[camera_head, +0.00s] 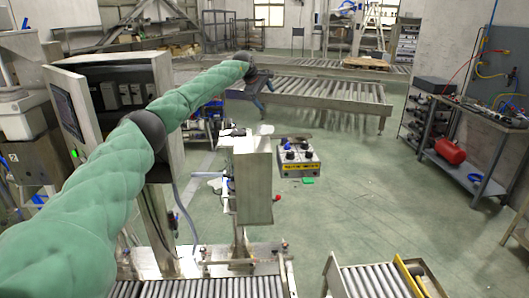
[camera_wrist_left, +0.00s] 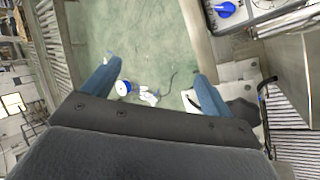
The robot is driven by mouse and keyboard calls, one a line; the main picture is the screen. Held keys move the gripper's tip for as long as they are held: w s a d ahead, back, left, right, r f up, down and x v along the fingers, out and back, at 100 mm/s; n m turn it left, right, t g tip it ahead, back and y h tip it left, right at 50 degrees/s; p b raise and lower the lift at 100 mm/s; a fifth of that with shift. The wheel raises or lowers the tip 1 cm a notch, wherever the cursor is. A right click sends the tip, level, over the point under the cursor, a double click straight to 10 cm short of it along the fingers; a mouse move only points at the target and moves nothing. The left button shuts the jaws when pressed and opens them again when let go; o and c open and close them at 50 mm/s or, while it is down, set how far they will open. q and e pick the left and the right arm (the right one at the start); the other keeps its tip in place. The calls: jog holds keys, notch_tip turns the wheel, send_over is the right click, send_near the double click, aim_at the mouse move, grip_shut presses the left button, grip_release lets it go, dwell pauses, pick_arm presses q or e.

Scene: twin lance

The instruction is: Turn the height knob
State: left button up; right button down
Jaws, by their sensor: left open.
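My left gripper (camera_head: 262,90) is at the end of the green-sleeved arm, above the floor near the roller conveyor in the head view. In the left wrist view its two blue fingers (camera_wrist_left: 155,72) are spread apart with nothing between them. A blue knob (camera_wrist_left: 226,9) sits on a grey panel at the top right of that view, beyond the right finger and apart from it. In the head view a box with knobs (camera_head: 298,163) stands low at the middle; I cannot tell which knob is the height knob. My right gripper is in neither view.
A metal cabinet (camera_head: 253,185) on a post stands in front of the knob box. A roller conveyor (camera_head: 318,92) crosses behind. A bench (camera_head: 470,165) with a red cylinder (camera_head: 451,150) stands at the right. Green floor (camera_head: 365,190) between is clear.

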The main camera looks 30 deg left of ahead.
pick_arm(q)
jog(key=s+a+f+m+g+y, duration=0.1)
jog(key=s+a+f+m+g, duration=0.2)
jog(key=s+a+f, duration=0.15)
jog(key=m+g+y, duration=0.1)
jog(key=m+g, duration=0.2)
send_over(239, 132)
jog(key=w, duration=0.1)
jog(key=shift+a+f, duration=0.2)
jog(key=shift+f, duration=0.2)
jog(key=shift+s+m+g, duration=0.35)
jog(key=shift+m+g, duration=0.15)
jog(key=shift+m, duration=0.1)
notch_tip(239, 132, down, 8)
jog(key=p, duration=0.4)
jog(key=shift+r, duration=0.1)
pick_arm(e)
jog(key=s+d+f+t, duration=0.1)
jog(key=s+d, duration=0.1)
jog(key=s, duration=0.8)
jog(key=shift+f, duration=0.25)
pick_arm(q)
jog(key=c, duration=1)
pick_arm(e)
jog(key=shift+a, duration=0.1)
